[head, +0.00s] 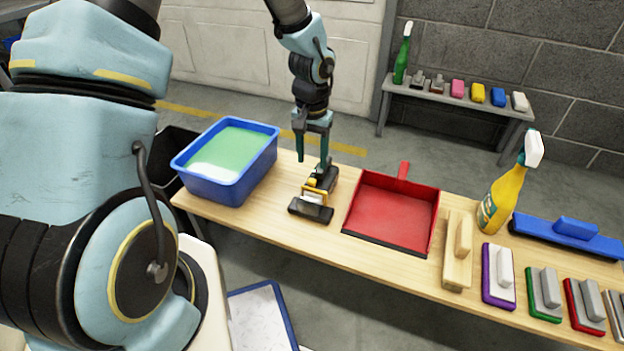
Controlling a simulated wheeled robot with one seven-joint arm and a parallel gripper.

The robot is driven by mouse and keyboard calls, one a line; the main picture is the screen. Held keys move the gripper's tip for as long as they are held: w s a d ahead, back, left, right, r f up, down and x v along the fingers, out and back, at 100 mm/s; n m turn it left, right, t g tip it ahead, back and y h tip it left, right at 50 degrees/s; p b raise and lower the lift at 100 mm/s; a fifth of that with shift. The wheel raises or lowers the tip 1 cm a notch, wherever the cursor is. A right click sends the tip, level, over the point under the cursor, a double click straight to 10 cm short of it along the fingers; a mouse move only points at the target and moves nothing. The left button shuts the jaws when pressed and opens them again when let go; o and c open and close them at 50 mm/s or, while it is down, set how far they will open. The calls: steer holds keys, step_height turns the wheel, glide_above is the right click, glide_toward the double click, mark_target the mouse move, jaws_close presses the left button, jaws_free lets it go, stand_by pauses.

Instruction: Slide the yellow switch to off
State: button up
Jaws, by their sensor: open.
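A small black device (327,180) with a dark, wide front bar (311,209) lies on the wooden table, between the blue tub and the red dustpan. A small yellow part (311,183), which looks like the switch, is on its top, with a yellow and pale frame just in front of it. I cannot tell which position the switch is in. My gripper (313,162) points down just above the device, with its fingers apart and nothing between them. I cannot tell whether a fingertip touches the device.
The blue tub (262,165) of green and white liquid stands left of the device. The red dustpan (392,210) lies to its right. Further right are a wooden brush (457,265), a yellow spray bottle (503,195), a blue brush (568,236) and several pads. A bench stands behind.

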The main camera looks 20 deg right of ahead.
mark_target(312, 180)
step_height(312, 180, down, 6)
steer(key=shift+f+b, duration=0.25)
steer(key=shift+b, duration=0.55)
jaws_close()
stand_by(0.9)
